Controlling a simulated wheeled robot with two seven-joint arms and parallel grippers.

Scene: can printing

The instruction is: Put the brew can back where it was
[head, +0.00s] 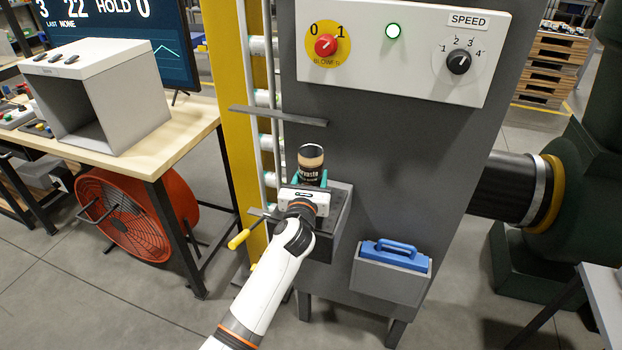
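The brew can (311,157) is dark with a pale tan band and white lettering. It is upright in front of the grey machine, at or just above a dark grey open bin (344,212) on the machine's face. Whether its base rests on anything is hidden by my gripper. My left gripper (311,178), on the white arm coming up from the bottom left of centre, has its teal fingertips on both sides of the can, close against it. My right gripper is not in view.
A yellow-handled lever (239,239) juts out left of the bin. A holder with a blue-handled block (396,254) is at right. The control panel (400,45) is above. A wooden table (180,138) stands left.

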